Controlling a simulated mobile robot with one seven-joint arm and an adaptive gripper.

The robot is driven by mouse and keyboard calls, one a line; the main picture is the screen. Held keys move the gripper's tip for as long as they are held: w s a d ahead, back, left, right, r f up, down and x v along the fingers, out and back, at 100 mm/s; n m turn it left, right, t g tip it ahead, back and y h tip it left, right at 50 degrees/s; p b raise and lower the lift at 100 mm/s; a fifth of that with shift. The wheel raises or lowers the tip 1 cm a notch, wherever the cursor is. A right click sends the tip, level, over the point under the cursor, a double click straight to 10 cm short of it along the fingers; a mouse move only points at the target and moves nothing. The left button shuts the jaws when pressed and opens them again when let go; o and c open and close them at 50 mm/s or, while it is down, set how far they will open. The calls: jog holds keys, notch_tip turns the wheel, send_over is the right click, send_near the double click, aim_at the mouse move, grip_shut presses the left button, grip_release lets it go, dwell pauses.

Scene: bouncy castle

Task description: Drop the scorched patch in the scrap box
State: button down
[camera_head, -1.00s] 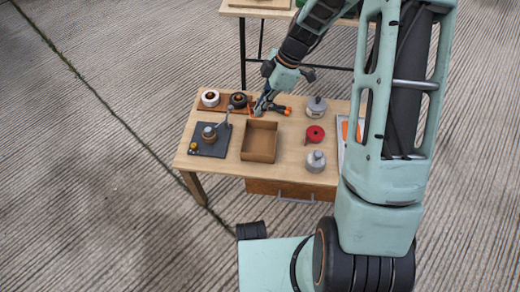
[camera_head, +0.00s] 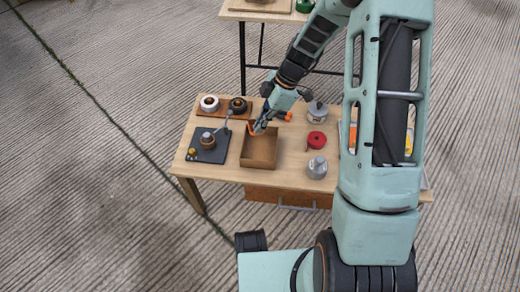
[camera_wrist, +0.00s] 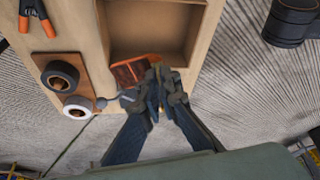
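The scorched patch (camera_wrist: 135,70) is a dark brown piece with orange edges, at my fingertips in the wrist view. In the head view a bit of its orange edge (camera_head: 250,128) shows by the gripper. My gripper (camera_wrist: 158,88) has its fingers close together on the patch. In the head view my gripper (camera_head: 259,127) is at the far edge of the scrap box. The scrap box (camera_head: 260,164) is an open brown box on the table; its inside (camera_wrist: 150,30) looks empty in the wrist view. The fingers hide part of the patch.
On the table (camera_head: 225,172), white (camera_head: 209,103) and black (camera_head: 238,105) tape rolls lie on a board. A dark plate with a small press (camera_head: 208,140) stands left of the box. A red roll (camera_head: 316,140) and metal canisters (camera_head: 317,168) stand right of it.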

jog(key=c, duration=2.1)
grip_release()
jog(key=v, duration=1.2)
